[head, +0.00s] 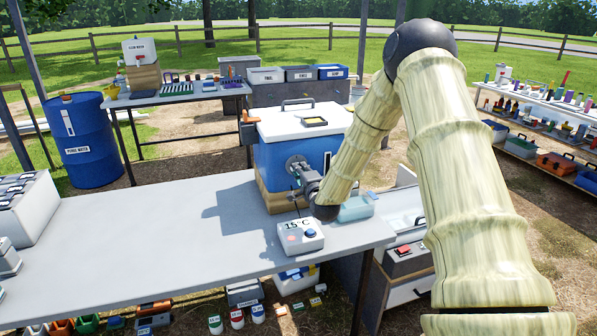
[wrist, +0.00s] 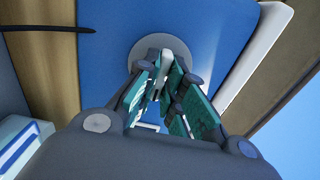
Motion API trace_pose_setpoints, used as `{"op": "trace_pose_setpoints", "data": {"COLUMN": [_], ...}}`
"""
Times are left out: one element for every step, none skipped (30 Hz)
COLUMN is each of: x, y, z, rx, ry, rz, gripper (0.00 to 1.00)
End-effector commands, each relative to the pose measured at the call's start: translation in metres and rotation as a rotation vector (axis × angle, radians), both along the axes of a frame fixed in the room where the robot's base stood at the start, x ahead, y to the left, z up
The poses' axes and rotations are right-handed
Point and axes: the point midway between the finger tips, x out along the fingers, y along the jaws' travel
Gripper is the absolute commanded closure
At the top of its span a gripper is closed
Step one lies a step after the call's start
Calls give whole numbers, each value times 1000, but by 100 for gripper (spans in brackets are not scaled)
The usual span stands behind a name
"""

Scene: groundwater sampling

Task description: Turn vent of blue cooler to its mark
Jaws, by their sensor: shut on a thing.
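The blue cooler (head: 284,160) with its white lid (head: 305,121) stands on a wooden base at the far right part of the grey table. Its blue side (wrist: 205,30) fills the top of the wrist view. The vent is a round grey disc (wrist: 150,46) on that side, with a pale raised handle (wrist: 165,62). My gripper (wrist: 165,88) reaches the vent and is shut on its handle, between teal finger pads. In the head view my gripper (head: 303,174) meets the cooler's front face and hides most of the vent. I cannot make out the mark.
A white box with a 15°C display (head: 300,236) stands on the table close below my gripper. A translucent teal container (head: 355,208) is right of my wrist. The table's middle and left (head: 150,240) are mostly clear; grey cases (head: 25,210) stand at the left end.

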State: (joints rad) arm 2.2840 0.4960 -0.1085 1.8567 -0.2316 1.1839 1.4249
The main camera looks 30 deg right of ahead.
Motion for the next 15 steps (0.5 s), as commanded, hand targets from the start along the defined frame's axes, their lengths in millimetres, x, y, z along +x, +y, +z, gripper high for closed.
{"op": "trace_pose_setpoints", "data": {"x": [0,0,0,0,0,0,0,0,0,0,0,0,0,0,0], "y": [0,0,0,1,1,1,1,2,1,1,1,2,1,1,2], "z": [-1,-1,-1,-1,-1,-1,-1,-1,-1,-1,-1,-1,-1,-1,-1], "rx": [-2,-9,-27,-47,-74,-116,-152,-189,-237,-273,-308,-357,-393,-430,-478], "ry": [1,3,8,13,20,30,39,48,59,68,75,87,95,104,116], "rz": [0,0,1,1,2,2,3,3,3,2,2,2,2,2,3], "gripper": [100,100,100,100,100,100,100,100,100,100,100,100,100,100,100]}}
